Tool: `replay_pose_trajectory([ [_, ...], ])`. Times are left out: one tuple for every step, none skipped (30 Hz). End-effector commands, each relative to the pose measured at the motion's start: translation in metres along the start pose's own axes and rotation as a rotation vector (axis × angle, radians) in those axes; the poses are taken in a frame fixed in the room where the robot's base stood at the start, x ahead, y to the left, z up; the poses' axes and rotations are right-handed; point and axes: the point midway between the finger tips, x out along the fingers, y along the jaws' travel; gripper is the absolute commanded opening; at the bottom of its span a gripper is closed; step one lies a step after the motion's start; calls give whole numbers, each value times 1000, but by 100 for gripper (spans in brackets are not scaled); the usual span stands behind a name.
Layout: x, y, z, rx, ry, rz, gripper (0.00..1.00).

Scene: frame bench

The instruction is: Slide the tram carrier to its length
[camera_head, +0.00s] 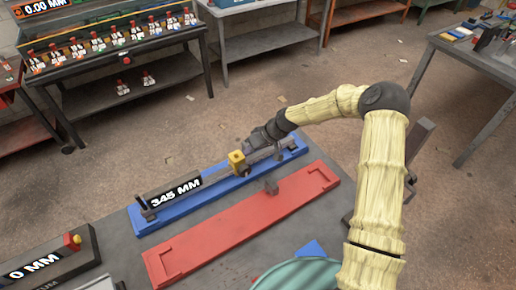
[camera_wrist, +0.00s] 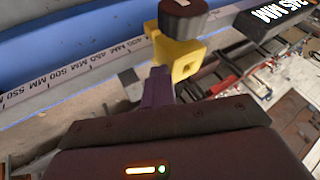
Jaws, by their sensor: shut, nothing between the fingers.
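The tram carrier is a yellow block (camera_head: 237,158) on a long rail fixed to a blue base (camera_head: 160,220). In the wrist view the yellow carrier (camera_wrist: 186,62) has a dark round knob (camera_wrist: 183,18) on it. A display panel (camera_head: 176,191) on the blue base reads 345 MM. My gripper (camera_head: 248,147) is at the far right side of the carrier. In the wrist view my gripper's purple fingers (camera_wrist: 157,88) are together, with their tips close by the yellow block. I cannot tell whether they touch it. The carrier's far side is hidden.
A scale strip (camera_wrist: 90,72) with millimetre marks runs along the rail. A red frame (camera_head: 235,232) lies parallel, in front of the blue base, on a grey bench (camera_head: 118,237). A dark box (camera_head: 50,262) with another display stands at the left. Shelves and tables stand behind.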

Motion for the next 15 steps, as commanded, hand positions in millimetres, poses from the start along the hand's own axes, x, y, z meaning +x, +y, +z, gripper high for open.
replay_pose_trajectory([
  [11, -14, 3, -6, -7, -9, 0],
  [14, -21, 3, -6, -8, -9, 0],
  [18, -28, 2, -7, -7, -8, 0],
  [19, -32, 2, -5, -7, -8, 0],
  [21, -35, 3, -4, -7, -8, 0],
  [22, -38, 2, -3, -6, -7, 0],
  [22, -40, 2, -3, -5, -7, 0],
  [22, -40, 2, -2, -5, -7, 0],
  [22, -41, 2, -2, -5, -7, 0],
  [22, -41, 2, -1, -5, -7, 0],
  [22, -40, 2, -1, -5, -7, 0],
  [22, -40, 2, -1, -5, -7, 0],
  [22, -40, 2, -1, -5, -6, 0],
  [21, -40, 2, -1, -5, -6, 0],
  [21, -40, 2, -1, -4, -6, 0],
])
